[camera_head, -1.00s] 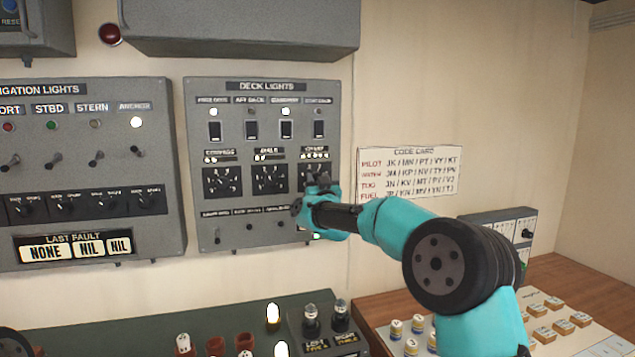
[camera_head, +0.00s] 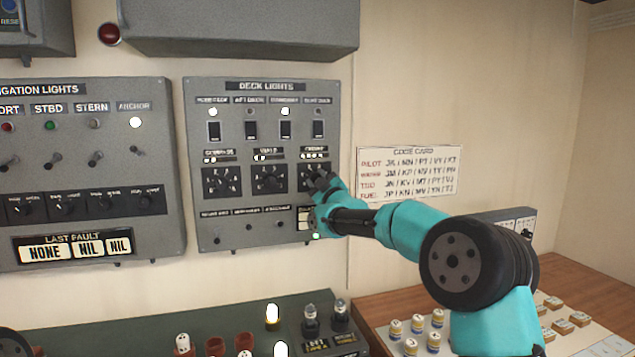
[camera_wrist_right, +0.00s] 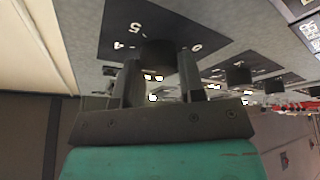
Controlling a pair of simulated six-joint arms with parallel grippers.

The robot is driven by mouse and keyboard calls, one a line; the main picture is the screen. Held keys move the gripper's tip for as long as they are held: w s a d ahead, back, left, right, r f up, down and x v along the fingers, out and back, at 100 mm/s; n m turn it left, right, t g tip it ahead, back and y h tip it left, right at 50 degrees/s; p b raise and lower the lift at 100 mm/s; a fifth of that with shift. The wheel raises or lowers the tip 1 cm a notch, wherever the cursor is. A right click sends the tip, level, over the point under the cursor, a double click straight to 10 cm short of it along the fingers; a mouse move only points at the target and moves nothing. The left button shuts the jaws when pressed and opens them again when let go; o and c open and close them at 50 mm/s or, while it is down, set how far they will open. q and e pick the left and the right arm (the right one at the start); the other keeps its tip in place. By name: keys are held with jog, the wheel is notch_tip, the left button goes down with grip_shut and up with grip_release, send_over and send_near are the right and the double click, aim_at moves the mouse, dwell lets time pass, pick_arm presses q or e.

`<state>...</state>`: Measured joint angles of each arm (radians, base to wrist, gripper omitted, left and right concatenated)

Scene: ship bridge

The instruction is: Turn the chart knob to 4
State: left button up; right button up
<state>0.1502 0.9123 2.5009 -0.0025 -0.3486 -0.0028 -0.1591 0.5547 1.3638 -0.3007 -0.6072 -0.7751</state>
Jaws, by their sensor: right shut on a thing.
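The chart knob is the rightmost of the three rotary knobs on the grey DECK LIGHTS panel (camera_head: 262,90). Its dark dial plate (camera_head: 304,170) shows behind my right gripper (camera_head: 321,182), which covers most of the knob. In the right wrist view the round black knob (camera_wrist_right: 158,53) sits between the two fingers of the right gripper (camera_wrist_right: 157,75), which is shut on it. The numbers 5, 4 and 0 show on the dial plate around it. The pointer's setting is hidden. My left gripper is not in view.
The other two knobs, left (camera_head: 221,181) and middle (camera_head: 269,178), sit beside it, with switches above and below. A code card (camera_head: 409,173) hangs on the wall to the right. Below are a green console (camera_head: 255,308) and a wooden desk (camera_head: 570,283).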

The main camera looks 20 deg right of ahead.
jog(key=shift+d+n+g+y, duration=0.1)
jog(key=shift+n+g+y, duration=0.4)
jog(key=shift+n, duration=0.9)
jog(key=shift+r, duration=0.1)
jog(key=o, duration=0.9)
jog(key=shift+s, duration=0.1)
jog(key=v, duration=1.7)
jog(key=shift+s+f, duration=0.1)
jog(key=shift+f, duration=0.2)
